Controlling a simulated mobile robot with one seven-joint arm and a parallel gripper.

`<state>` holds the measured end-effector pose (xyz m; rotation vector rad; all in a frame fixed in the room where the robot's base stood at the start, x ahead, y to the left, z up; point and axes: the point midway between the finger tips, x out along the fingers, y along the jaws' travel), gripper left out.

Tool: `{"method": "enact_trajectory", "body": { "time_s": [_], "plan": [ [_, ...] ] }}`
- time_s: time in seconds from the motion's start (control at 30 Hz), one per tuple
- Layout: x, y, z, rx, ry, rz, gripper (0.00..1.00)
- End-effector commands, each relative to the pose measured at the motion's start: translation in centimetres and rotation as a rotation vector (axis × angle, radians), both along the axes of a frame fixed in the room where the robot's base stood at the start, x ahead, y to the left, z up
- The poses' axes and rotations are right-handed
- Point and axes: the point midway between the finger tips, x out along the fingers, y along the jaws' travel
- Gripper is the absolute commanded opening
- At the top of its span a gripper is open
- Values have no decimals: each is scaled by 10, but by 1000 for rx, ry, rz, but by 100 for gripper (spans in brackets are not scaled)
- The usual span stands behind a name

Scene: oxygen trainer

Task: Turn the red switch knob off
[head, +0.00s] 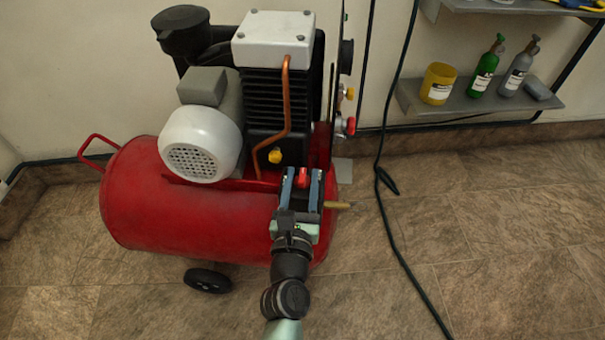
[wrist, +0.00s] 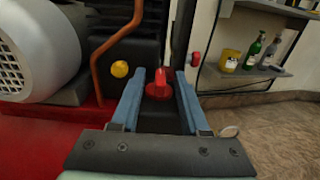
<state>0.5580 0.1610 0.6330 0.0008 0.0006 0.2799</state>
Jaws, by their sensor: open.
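The red switch knob (wrist: 159,85) stands upright on a dark box in the wrist view, with a raised grip on a round red base. In the head view the knob (head: 302,176) shows between the fingertips. My gripper (head: 302,174) is open, its blue fingers on either side of the knob. In the wrist view the fingers of my gripper (wrist: 160,78) point forward, with the knob near their tips and a gap on both sides. I cannot tell whether either finger touches it.
The red compressor tank (head: 180,215) lies beneath, with a white motor (head: 200,143) to the left and a copper pipe (head: 286,100) behind. A yellow cap (wrist: 120,69) is left of the fingers. A shelf (head: 470,102) with bottles stands right. A dark cable (head: 382,150) crosses the open floor.

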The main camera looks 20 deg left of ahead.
Motion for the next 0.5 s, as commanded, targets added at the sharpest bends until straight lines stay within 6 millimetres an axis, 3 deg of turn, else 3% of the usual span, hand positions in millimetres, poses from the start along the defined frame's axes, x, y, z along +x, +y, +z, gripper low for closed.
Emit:
{"method": "enact_trajectory", "body": {
  "time_s": [0.43, 0.5],
  "plan": [
    [10, 3, 0, -1, 0, 0, 45],
    [10, 3, 0, -1, 0, 0, 34]
  ]
}}
